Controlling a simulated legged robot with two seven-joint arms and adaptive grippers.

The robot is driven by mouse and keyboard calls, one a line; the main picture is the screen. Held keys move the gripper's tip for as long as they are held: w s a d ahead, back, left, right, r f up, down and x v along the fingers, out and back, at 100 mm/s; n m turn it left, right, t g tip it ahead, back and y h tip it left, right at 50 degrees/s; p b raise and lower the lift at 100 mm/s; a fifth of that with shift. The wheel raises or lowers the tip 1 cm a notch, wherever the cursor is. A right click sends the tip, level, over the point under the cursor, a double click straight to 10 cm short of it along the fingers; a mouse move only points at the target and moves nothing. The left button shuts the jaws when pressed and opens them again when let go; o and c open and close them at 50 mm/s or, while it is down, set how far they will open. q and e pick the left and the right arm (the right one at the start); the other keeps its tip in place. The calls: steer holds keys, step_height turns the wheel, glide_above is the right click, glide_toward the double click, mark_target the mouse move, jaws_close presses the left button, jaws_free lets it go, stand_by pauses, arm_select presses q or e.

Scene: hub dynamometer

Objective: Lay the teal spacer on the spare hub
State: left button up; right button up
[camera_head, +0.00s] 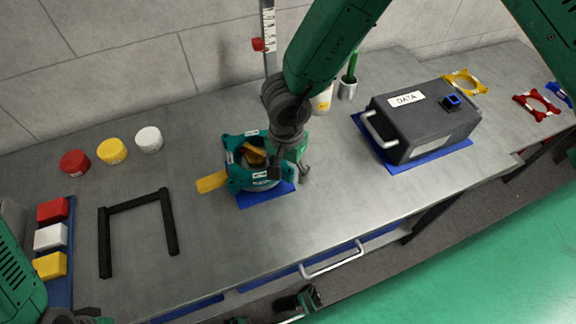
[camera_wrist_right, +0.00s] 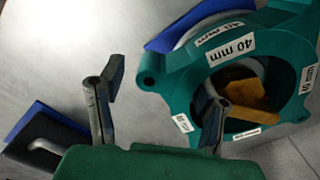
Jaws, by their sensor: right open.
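The teal spacer (camera_head: 232,178), a ring with corner lugs and white 40 mm labels, sits over a blue mat (camera_head: 268,197). In the wrist view the spacer (camera_wrist_right: 180,85) fills the right side, with a pale round part (camera_wrist_right: 208,20) partly showing beyond it. I cannot tell whether that part is the spare hub. My right gripper (camera_head: 290,174) is open at the spacer's right side. In the wrist view its fingers (camera_wrist_right: 158,92) are apart, one outside the ring and one over its opening; contact is unclear. My left gripper (camera_head: 308,298) shows only in part at the bottom edge.
A yellow piece (camera_head: 211,182) sticks out left of the spacer; yellow also shows inside the ring. A black frame (camera_head: 140,202) and coloured pucks (camera_head: 112,151) are left. The DATA case (camera_head: 425,120) stands right. Bare bench lies in front, above a drawer handle (camera_head: 332,260).

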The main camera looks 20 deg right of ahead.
steer(key=shift+w+a+r, duration=0.2)
steer(key=shift+w+a, duration=0.1)
steer(key=shift+r, duration=0.4)
arm_select(q)
steer(key=shift+a, duration=0.35)
steer(key=shift+d, duration=0.25)
arm_select(e)
step_height(320, 180, up, 11)
steer(key=d, duration=0.1)
steer(key=shift+s+f, duration=0.15)
steer(key=shift+s, duration=0.05)
steer(key=shift+s, duration=0.1)
